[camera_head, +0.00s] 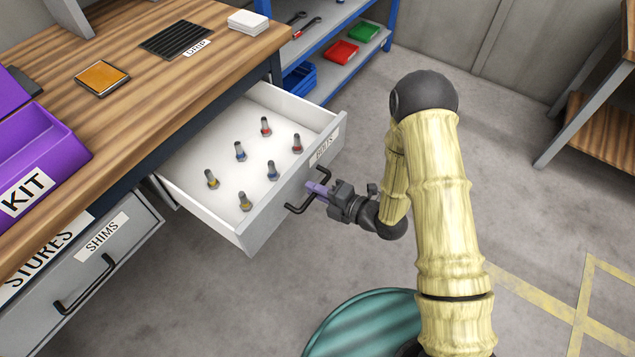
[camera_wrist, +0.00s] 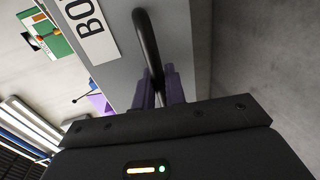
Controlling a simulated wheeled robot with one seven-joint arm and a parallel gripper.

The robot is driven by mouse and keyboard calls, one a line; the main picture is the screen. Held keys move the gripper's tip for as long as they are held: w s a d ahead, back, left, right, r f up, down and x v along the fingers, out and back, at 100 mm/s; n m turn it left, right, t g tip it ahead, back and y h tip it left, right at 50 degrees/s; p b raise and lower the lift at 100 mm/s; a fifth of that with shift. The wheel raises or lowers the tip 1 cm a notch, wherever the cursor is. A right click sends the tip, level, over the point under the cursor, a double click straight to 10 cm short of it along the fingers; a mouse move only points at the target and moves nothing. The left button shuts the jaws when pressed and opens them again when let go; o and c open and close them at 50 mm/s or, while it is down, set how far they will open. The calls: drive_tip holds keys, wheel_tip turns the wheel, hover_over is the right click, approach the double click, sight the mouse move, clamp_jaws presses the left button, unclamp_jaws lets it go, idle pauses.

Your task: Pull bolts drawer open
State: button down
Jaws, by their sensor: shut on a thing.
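The bolts drawer (camera_head: 277,216) stands pulled out from under the wooden workbench. Its white inside holds several upright bolts (camera_head: 240,151) with red, blue and yellow bands. My gripper (camera_head: 316,190) is at the drawer's front, with its purple fingers shut on the black bar handle (camera_head: 297,209). In the wrist view, the handle (camera_wrist: 147,45) passes between the fingers (camera_wrist: 160,88), beside the label (camera_wrist: 88,25) on the drawer front. Part of the handle is hidden behind the fingers.
The workbench (camera_head: 180,75) carries a purple KIT bin (camera_head: 40,150), an orange-topped block (camera_head: 102,77) and a black ribbed mat (camera_head: 175,41). A shut SHIMS drawer (camera_head: 100,265) is at lower left. A blue shelf (camera_head: 335,70) stands behind. Grey floor (camera_head: 540,200) is clear at right.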

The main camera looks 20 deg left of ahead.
drive_tip(key=shift+d, duration=0.2)
drive_tip(key=c, duration=1.5)
unclamp_jaws()
drive_tip(key=shift+c, duration=0.2)
drive_tip(key=v, duration=1.7)
drive_tip(key=shift+d, duration=0.2)
